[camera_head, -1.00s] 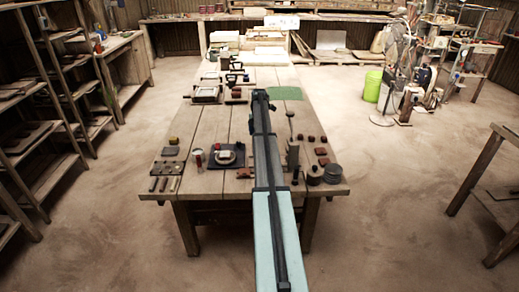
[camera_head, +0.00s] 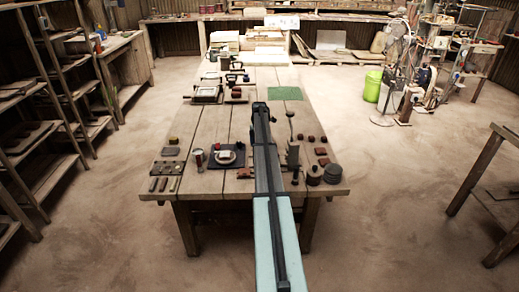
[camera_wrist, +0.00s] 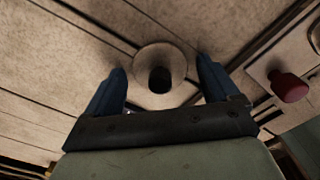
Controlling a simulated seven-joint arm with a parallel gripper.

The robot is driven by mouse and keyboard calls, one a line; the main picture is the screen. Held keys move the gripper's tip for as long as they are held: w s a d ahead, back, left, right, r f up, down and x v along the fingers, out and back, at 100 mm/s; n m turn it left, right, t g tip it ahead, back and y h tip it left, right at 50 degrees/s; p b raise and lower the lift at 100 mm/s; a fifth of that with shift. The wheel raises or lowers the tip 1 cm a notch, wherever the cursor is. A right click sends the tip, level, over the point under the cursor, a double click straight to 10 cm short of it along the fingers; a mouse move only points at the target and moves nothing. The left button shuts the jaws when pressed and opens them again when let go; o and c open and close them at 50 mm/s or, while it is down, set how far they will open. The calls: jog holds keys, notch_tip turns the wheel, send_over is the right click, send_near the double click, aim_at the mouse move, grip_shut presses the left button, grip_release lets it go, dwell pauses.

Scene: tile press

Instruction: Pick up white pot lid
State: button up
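In the wrist view a pale round piece with a dark centre (camera_wrist: 160,57) lies on the planks, and it looks like the white pot lid. I cannot tell whether the dark centre is a knob or a hole. My gripper (camera_wrist: 160,66) is open, its two blue fingers apart on either side of the near part of this piece, with nothing held. The contact and height are unclear. In the head view my arm covers the gripper and this piece. A small white round thing (camera_head: 226,157) sits on a dark mat left of the arm.
A dark red knob (camera_wrist: 289,86) stands on a light board at right in the wrist view. The head view shows a plank table (camera_head: 212,125) with small red blocks (camera_head: 322,151), dark cylinders (camera_head: 333,174) and a green mat (camera_head: 286,93) right of my arm.

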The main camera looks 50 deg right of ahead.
jog(key=c, duration=0.9)
jog(key=shift+c, duration=0.2)
jog(key=shift+r, duration=0.25)
jog(key=r, duration=0.9)
jog(key=shift+w+a, duration=0.25)
jog(key=w+a+r, duration=0.1)
jog(key=w+a, duration=0.6)
jog(key=a, duration=0.6)
jog(key=w+a+r, duration=0.2)
jog(key=w+a, duration=0.6)
jog(key=a, duration=0.5)
jog(key=shift+a, duration=0.2)
